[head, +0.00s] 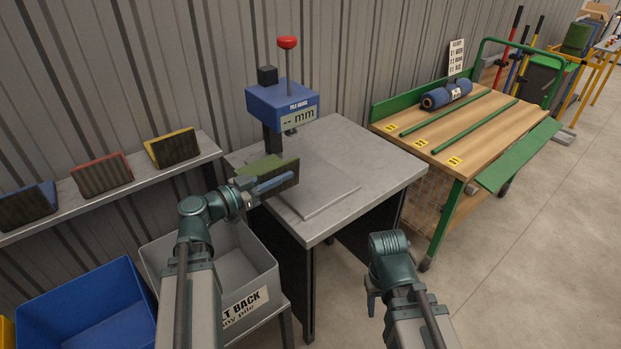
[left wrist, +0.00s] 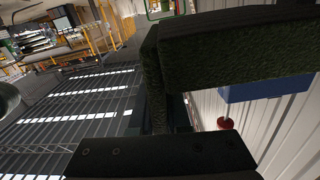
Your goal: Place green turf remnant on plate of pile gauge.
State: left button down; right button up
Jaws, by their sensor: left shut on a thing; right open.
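The green turf remnant (head: 272,165) is a folded-looking piece with a green top and dark side. My left gripper (head: 266,186) is shut on it and holds it in front of the pile gauge (head: 282,105), near the left side of its plate (head: 325,188). Whether remnant and plate touch is hard to tell. In the left wrist view the remnant (left wrist: 235,50) shows as a dark green textured slab close to the camera. The gauge has a blue head, a red knob and a display reading "-- mm". My right gripper (head: 372,298) is open and empty, in front of the grey table.
A shelf (head: 110,190) at left holds blue, red and yellow-edged turf samples. A grey bin (head: 215,255) and a blue bin (head: 85,310) stand below. A green-framed cart (head: 470,130) with a blue roll (head: 447,94) is at right. The table's right part is clear.

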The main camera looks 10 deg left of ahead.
pick_arm(q)
jog(key=shift+w+d+f+b, duration=0.75)
jog(key=shift+w+f+b, duration=0.1)
jog(key=shift+w, duration=1.7)
jog(key=shift+w+d+f+b, duration=0.8)
jog(key=shift+w, duration=1.75)
jog(key=shift+w+d+f+b, duration=0.75)
jog(key=shift+w+f+b, duration=0.1)
jog(key=shift+w, duration=1.7)
jog(key=shift+f+b, duration=0.3)
jog(key=shift+b, duration=0.05)
jog(key=shift+s+f, duration=0.1)
jog(key=shift+s+d+b, duration=0.1)
jog(key=shift+b, duration=0.2)
